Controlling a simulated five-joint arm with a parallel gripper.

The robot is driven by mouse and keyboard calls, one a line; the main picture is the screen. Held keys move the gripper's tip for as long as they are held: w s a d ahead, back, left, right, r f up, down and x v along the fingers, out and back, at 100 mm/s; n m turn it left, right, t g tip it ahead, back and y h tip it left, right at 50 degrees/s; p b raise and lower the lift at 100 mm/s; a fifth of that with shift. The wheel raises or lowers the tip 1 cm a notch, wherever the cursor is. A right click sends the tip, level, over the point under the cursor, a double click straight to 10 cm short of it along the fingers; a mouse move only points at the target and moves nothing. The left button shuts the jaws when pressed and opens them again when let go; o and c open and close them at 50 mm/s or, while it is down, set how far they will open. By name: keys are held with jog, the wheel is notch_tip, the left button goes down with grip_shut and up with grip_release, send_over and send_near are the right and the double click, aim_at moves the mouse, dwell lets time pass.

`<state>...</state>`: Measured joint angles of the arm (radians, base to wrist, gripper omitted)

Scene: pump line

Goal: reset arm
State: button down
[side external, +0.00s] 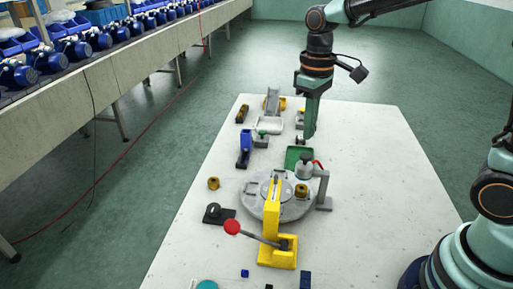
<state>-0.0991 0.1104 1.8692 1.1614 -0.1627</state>
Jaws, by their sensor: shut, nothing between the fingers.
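My gripper (309,134) points straight down from my arm, above the far half of the white table (377,180). Its fingers are together with nothing visible between them. Its tips are near a green tray (293,154) and to the right of a white tray (269,125). Whether the tips touch anything cannot be told from this angle.
A yellow press with a red-knobbed lever (277,252) stands beside a round grey plate (256,203). A blue fixture (244,150) and a brass ring (213,183) are left. The table's right side is clear. A conveyor of blue pumps (75,48) runs along the left.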

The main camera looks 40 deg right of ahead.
jog(key=shift+r, duration=0.25)
jog(key=shift+s+d+r, duration=0.15)
jog(key=shift+s+r, duration=0.05)
jog(key=shift+r, duration=0.05)
jog(key=s+d+r+m+t, duration=0.3)
jog(key=s+t, duration=0.2)
jog(key=s, duration=0.3)
jog(key=shift+s+d+r+t, duration=0.2)
jog(key=shift+s+d+t, duration=0.1)
jog(key=shift+s, duration=0.1)
dwell(0.6)
